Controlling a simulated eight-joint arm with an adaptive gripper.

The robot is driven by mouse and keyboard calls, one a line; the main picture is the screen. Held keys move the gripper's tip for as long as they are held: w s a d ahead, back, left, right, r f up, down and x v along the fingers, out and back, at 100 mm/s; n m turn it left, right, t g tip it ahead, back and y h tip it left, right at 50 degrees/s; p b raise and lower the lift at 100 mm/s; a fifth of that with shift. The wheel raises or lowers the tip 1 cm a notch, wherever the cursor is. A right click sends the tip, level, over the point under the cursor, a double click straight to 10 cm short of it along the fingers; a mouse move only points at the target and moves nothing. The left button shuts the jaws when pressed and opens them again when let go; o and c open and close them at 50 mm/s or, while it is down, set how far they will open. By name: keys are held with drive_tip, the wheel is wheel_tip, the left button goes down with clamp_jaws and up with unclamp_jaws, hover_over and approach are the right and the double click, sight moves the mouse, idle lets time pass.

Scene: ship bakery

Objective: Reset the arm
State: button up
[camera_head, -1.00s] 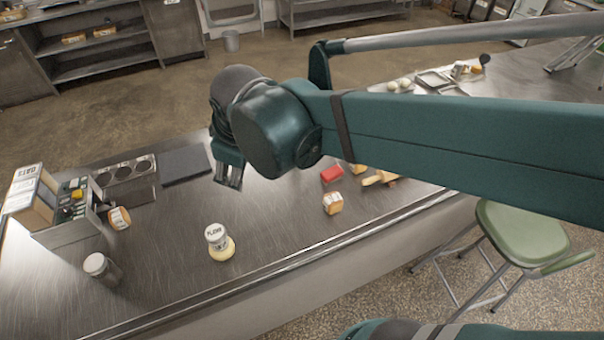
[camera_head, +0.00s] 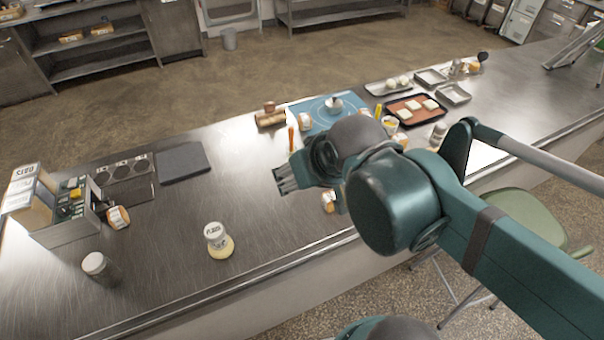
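My gripper (camera_head: 284,180) is above the middle of the steel counter (camera_head: 180,215), at the end of my teal arm. Its fingers point left and down. Nothing shows between them, but they are too small to tell whether they are apart. My arm comes in from the lower right and hides part of the counter.
A yellow-based jar (camera_head: 218,240) stands near the front edge. A blue mat (camera_head: 312,109) and a red-brown tray (camera_head: 398,104) lie behind.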

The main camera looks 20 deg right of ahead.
drive_tip(key=shift+f, duration=0.1)
idle(0.3)
wheel_tip(320, 180, down, 9)
drive_tip(key=b, duration=0.9)
idle(0.9)
